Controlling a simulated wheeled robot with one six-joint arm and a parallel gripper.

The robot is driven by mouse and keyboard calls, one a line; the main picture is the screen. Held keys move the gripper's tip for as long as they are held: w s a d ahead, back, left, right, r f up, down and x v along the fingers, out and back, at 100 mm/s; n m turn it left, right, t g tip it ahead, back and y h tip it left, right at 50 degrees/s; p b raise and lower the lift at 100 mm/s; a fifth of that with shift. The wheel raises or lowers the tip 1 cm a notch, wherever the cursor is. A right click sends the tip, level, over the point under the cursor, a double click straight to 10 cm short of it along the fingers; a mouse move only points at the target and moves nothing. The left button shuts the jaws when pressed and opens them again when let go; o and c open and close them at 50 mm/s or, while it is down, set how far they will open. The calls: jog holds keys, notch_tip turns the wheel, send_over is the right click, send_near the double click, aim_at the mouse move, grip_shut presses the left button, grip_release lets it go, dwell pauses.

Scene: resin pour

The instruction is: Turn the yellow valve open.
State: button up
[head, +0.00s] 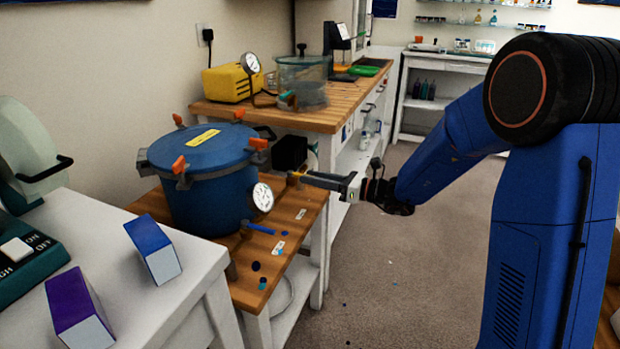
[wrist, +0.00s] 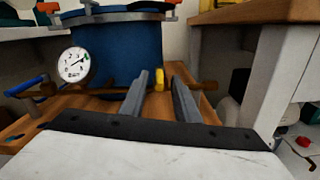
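The yellow valve handle (wrist: 159,78) shows in the wrist view as a small upright yellow piece on a brass pipe (wrist: 206,86), low on the front of the blue pot (wrist: 118,55). In the head view only a bit of the yellow handle (head: 293,178) shows beside my fingertips. My gripper (head: 306,181) is level and points left at the pot (head: 208,195). Its two fingers (wrist: 161,80) are apart, with the yellow handle seen in the gap between their tips. I cannot tell whether the handle is inside the gap or just beyond it. No contact is visible.
A white-faced gauge (head: 262,197) and a blue valve handle (head: 259,228) are on the pot's front. The pot stands on a low wooden-topped bench (head: 301,200). A taller bench (head: 330,118) stands close behind. The floor (head: 400,270) to the right is mostly clear.

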jog(key=shift+w+a, duration=0.2)
jog(key=shift+a, duration=0.45)
grip_shut()
jog(key=shift+w+d+n+g+y, duration=0.1)
jog(key=shift+w+n+g+y, duration=0.15)
jog(key=shift+w+n+g, duration=0.6)
jog(key=shift+w+d+n+g+y, duration=0.1)
jog(key=shift+w+n+g+y, duration=0.15)
jog(key=shift+n+g, duration=1.2)
jog(key=shift+w+a+n+g+h, duration=0.15)
jog(key=shift+w+n+g, duration=0.25)
jog(key=shift+g, duration=0.75)
jog(key=shift+w+d+n+g+h, duration=0.1)
jog(key=shift+w+n+g, duration=0.15)
jog(key=shift+n+g, duration=0.6)
jog(key=shift+w+a+n+g+h, duration=0.15)
jog(key=shift+w+g, duration=0.15)
jog(key=shift+g, duration=1.1)
